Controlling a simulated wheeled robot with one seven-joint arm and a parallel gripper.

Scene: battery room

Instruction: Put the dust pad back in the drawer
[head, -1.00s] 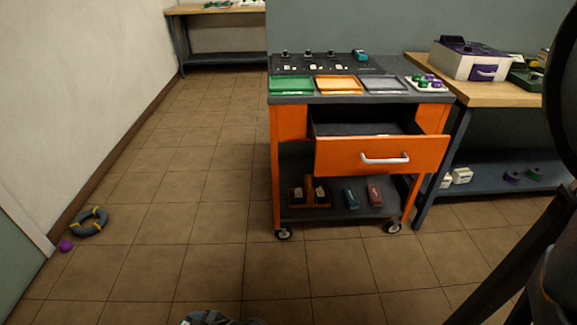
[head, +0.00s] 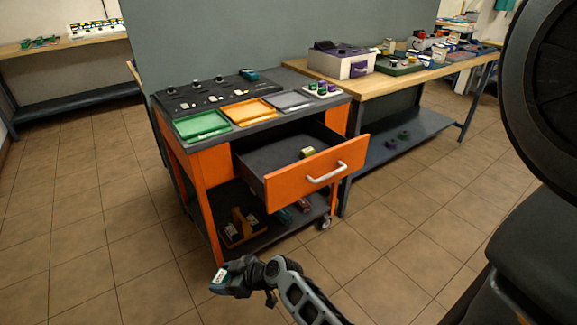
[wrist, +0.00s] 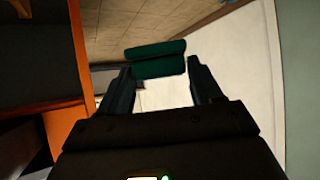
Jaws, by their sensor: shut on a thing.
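The drawer (head: 310,176) of the orange cart is pulled open, with a bare dark floor (head: 268,160) around one small yellowish item (head: 307,152). My gripper (head: 232,277) is low in front of the cart, left of and below the drawer. It is shut on a dark teal block, which I take to be the dust pad (wrist: 157,59); it spans the fingertips in the wrist view (wrist: 159,68). In the head view the held thing shows a white label (head: 219,276). The pad is outside the drawer.
The cart top holds green (head: 201,125), orange (head: 246,111) and grey (head: 288,100) trays and a dark panel (head: 205,93). The lower shelf holds a wooden caddy (head: 240,228). A wooden bench (head: 388,78) stands to the right. Floor at left and right front is free.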

